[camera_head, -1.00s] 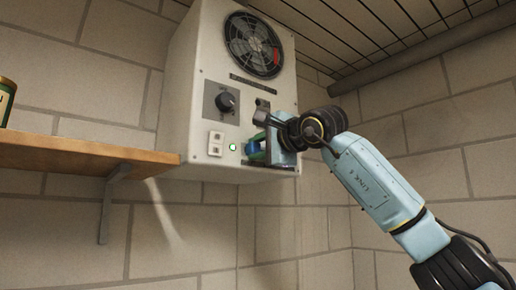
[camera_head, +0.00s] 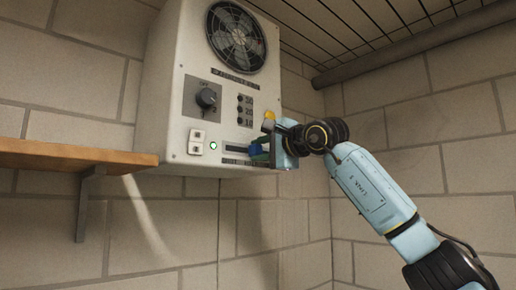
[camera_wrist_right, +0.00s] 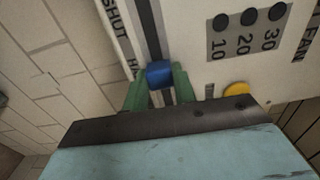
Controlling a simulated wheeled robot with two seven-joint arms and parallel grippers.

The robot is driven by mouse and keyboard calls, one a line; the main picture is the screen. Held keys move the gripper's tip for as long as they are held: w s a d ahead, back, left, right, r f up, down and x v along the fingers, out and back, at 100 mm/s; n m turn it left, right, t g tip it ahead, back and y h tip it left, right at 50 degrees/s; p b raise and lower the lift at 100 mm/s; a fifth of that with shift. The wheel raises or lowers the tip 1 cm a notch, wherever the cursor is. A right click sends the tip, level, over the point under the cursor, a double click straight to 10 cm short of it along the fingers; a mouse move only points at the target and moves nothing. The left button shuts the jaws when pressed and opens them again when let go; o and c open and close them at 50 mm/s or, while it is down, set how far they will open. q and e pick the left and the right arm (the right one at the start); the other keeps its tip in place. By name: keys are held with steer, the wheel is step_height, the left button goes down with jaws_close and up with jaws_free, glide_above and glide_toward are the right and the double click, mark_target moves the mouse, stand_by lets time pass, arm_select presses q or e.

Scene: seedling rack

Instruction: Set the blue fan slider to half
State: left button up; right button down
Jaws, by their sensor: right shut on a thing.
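The blue slider knob (camera_head: 254,150) sits in a dark horizontal slot low on the front of a pale control box (camera_head: 172,125). It also shows in the right wrist view (camera_wrist_right: 159,73), beside a label starting "HA", with "SHUT" printed farther along the slot. My right gripper (camera_head: 259,153) is shut on the knob. In the wrist view its green fingers (camera_wrist_right: 159,88) are on either side of the knob. The rest of the slot's far end is hidden behind the gripper. My left gripper is not in view.
The box carries a round fan (camera_head: 236,38), a black dial (camera_head: 206,97), a white switch (camera_head: 196,142), a green light (camera_head: 213,146) and a yellow button (camera_head: 269,118). A wooden shelf (camera_head: 70,156) is at left. A pipe (camera_head: 420,45) runs high at right.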

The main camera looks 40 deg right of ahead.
steer(key=c, duration=1.1)
jaws_free()
steer(key=shift+s+d, duration=0.1)
steer(key=shift+s, duration=0.35)
steer(key=s+b, duration=0.1)
steer(key=s, duration=0.3)
steer(key=s+b, duration=0.1)
steer(key=s, duration=0.3)
steer(key=s+d+b, duration=0.1)
steer(key=s, duration=0.3)
steer(key=shift+s, duration=0.25)
